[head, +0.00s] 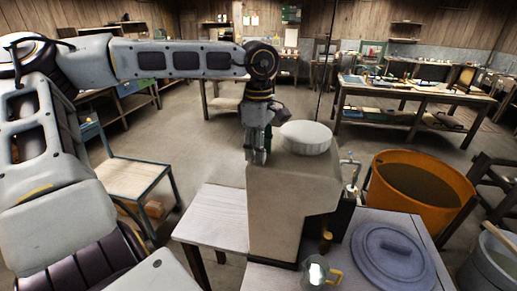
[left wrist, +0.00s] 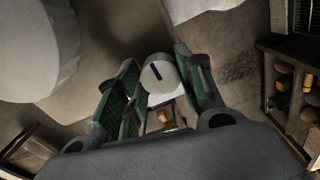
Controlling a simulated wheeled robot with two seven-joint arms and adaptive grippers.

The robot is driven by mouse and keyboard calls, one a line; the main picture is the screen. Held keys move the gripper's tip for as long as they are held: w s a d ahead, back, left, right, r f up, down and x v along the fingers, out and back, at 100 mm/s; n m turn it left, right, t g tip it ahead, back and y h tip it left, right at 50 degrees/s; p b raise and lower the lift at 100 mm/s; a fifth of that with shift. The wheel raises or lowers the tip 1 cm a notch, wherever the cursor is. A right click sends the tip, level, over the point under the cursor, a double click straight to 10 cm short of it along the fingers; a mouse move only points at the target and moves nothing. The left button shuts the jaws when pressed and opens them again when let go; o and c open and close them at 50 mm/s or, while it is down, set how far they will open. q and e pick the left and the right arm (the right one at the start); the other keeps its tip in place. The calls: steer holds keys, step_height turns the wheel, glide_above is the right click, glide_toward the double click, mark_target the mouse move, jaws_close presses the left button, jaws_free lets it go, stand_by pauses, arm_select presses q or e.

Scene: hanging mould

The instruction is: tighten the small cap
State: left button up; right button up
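A tall beige container (head: 290,200) stands on a table, with a large white ribbed lid (head: 306,137) on top. My left gripper (head: 258,157) points down at the container's upper left edge, beside the large lid. In the left wrist view, a small pale round cap (left wrist: 158,73) with a dark slot sits between the two green-padded fingers. The fingers are spread apart, and the cap lies close to the right finger; whether it touches is unclear. In the head view the small cap is hidden behind the gripper. The large lid (left wrist: 38,50) fills the upper left of the wrist view. My right gripper is out of view.
An orange tub (head: 418,190) stands further right. A low stool (head: 135,180) is at left. Open floor lies behind.

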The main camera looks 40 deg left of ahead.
arm_select(q)
steer(key=o, duration=0.4)
steer(key=shift+c, duration=0.2)
steer(key=shift+r, duration=0.15)
step_height(320, 180, up, 12)
stand_by(0.6)
steer(key=shift+f, duration=0.2)
stand_by(0.3)
